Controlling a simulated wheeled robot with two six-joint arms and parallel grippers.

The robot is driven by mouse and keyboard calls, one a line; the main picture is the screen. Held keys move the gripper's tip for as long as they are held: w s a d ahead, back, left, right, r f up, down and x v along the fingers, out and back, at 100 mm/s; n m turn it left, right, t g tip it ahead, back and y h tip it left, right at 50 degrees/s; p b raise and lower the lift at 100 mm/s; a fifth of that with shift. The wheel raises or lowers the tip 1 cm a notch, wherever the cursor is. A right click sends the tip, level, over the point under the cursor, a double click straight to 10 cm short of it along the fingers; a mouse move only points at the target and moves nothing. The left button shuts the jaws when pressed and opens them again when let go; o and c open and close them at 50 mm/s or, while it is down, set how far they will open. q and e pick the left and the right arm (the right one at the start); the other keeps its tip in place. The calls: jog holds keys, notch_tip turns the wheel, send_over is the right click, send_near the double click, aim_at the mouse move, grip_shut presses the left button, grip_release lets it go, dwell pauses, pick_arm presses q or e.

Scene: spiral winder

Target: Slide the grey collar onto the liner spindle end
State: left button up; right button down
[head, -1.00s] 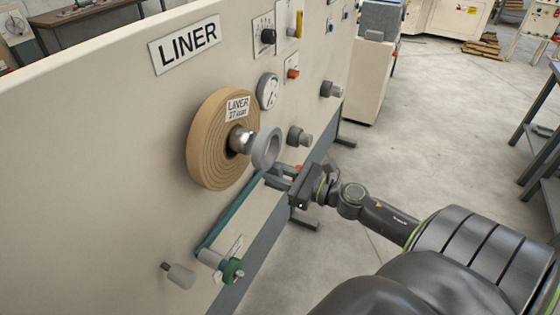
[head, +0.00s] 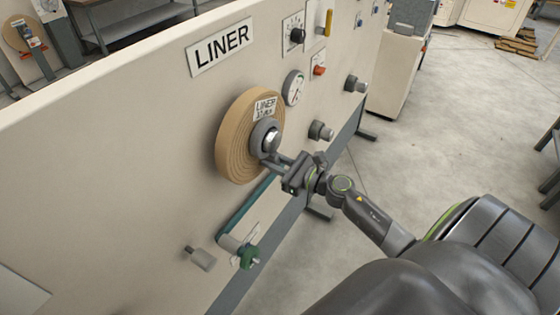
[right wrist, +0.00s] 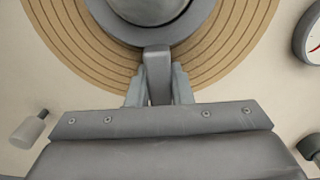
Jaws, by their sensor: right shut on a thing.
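The grey collar (head: 257,136) is a ring that sits around the shiny liner spindle end (head: 271,144), in front of the tan liner roll (head: 234,150). My right gripper (head: 277,162) is shut on the collar's grey tab, below and to the right of the spindle. In the right wrist view the tab stands between the two fingers (right wrist: 158,92), and the collar (right wrist: 107,22) curves around the spindle end (right wrist: 150,8). How deep the collar sits, and whether it touches the roll, I cannot tell. My left gripper is not in view.
The LINER sign (head: 222,47) and a gauge (head: 293,88) are on the cream panel. Dark knobs (head: 320,131) stick out right of the roll.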

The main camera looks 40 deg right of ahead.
jog(key=shift+w+f, duration=0.15)
jog(key=shift+w, duration=0.05)
jog(key=c, duration=0.7)
grip_release()
jog(key=shift+s, duration=0.15)
jog(key=b+v, duration=0.6)
jog(key=v, duration=0.2)
jog(key=shift+a+b, duration=0.1)
jog(key=shift+b, duration=0.25)
dwell(0.3)
dwell(0.4)
